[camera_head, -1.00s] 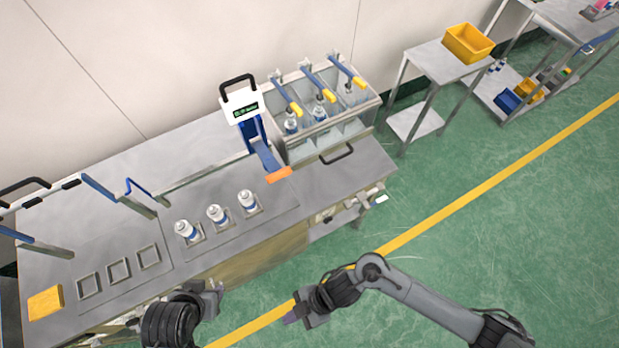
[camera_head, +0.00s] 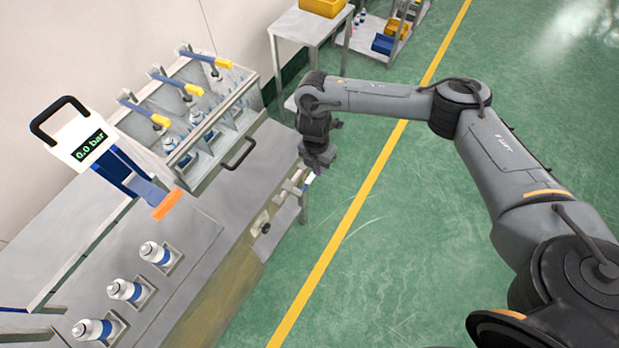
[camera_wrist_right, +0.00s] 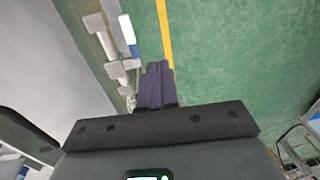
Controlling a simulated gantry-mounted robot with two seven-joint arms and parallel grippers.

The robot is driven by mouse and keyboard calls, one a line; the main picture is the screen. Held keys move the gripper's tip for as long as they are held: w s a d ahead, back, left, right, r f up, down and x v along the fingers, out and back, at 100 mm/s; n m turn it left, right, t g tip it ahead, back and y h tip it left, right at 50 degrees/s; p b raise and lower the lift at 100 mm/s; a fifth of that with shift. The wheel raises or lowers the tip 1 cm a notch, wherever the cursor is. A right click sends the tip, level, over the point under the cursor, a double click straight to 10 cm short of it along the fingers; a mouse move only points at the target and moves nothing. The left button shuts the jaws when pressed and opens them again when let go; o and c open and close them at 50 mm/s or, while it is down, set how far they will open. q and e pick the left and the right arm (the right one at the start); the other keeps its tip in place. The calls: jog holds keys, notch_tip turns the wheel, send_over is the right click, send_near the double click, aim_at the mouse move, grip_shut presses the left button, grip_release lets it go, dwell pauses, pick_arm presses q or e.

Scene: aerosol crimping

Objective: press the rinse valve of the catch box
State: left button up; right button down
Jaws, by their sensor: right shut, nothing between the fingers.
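The clear-walled catch box (camera_head: 246,97) stands on the table's right end, with a black handle on its front. Several bottles stand inside, under blue levers with yellow grips (camera_head: 160,120). Pale valve-like fittings sit below on the table's front side (camera_head: 292,186); they also show in the right wrist view (camera_wrist_right: 112,69). I cannot tell which is the rinse valve. My right gripper (camera_head: 318,163) is beside the table's right front corner, close to these fittings; contact is not clear. Its dark fingers (camera_wrist_right: 156,86) are shut and empty. My left gripper is out of view.
A press with a "0.0 bar" display (camera_head: 90,147) and orange-ended lever stands left of the box. Three white-blue bottles (camera_head: 124,290) stand in holders nearer the front. A side table (camera_head: 312,27) with a yellow bin is behind. Green floor at right is open.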

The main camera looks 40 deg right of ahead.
notch_tip(320, 180, up, 4)
jog(key=t, duration=0.1)
send_over(311, 179)
jog(key=shift+w+f+b, duration=0.15)
jog(key=shift+b, duration=0.25)
notch_tip(311, 179, down, 12)
jog(key=b, duration=0.5)
jog(key=shift+a+f, duration=0.1)
jog(key=shift+f, duration=0.95)
